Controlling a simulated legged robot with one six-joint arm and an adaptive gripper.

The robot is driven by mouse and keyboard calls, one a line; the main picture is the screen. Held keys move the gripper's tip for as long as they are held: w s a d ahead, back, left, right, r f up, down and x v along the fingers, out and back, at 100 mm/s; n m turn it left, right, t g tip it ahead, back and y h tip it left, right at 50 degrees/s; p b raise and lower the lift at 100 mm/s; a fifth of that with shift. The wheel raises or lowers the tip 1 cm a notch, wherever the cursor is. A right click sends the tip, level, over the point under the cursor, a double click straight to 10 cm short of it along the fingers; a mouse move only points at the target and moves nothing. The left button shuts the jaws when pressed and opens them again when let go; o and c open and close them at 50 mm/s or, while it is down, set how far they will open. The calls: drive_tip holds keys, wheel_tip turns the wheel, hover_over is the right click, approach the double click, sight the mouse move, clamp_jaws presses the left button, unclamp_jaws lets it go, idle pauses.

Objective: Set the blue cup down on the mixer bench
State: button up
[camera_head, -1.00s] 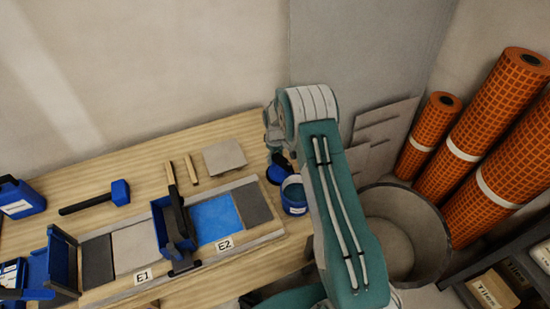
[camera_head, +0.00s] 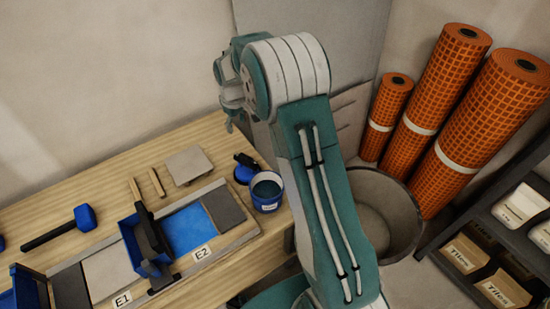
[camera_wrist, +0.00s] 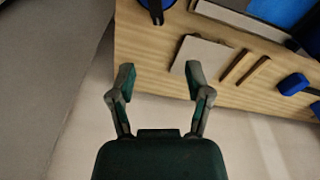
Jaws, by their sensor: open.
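The blue cup (camera_head: 267,196) stands upright on the wooden bench (camera_head: 105,178), near its right end, in the head view. It is open at the top and has a pale label on its side. My gripper (camera_head: 231,118) is raised above the bench, behind and apart from the cup. In the wrist view my gripper (camera_wrist: 160,79) has its two fingers spread with nothing between them. The cup cannot be made out in the wrist view. My arm covers part of the area to the right of the cup.
A blue-and-black tool (camera_head: 246,168) sits just behind the cup. A loose tile (camera_head: 188,165), wooden sticks, a mallet (camera_head: 60,227) and a tile row with a blue patch (camera_head: 188,229) lie leftward. A large grey bucket (camera_head: 382,215) and orange rolls (camera_head: 440,110) stand right.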

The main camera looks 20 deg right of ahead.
drive_tip(key=s+r+m+t, duration=0.2)
drive_tip(key=s+r+m, duration=0.1)
drive_tip(key=s+r, duration=1.35)
drive_tip(key=s+r+m+t, duration=0.1)
drive_tip(key=s+r, duration=0.1)
drive_tip(key=s, duration=0.7)
drive_tip(key=s+r+m+t, duration=0.1)
drive_tip(key=s, duration=0.8)
drive_tip(key=shift+r+m+t, duration=0.35)
drive_tip(key=shift+m+t, duration=0.05)
drive_tip(key=shift+s+a, duration=0.1)
drive_tip(key=shift+a, duration=0.05)
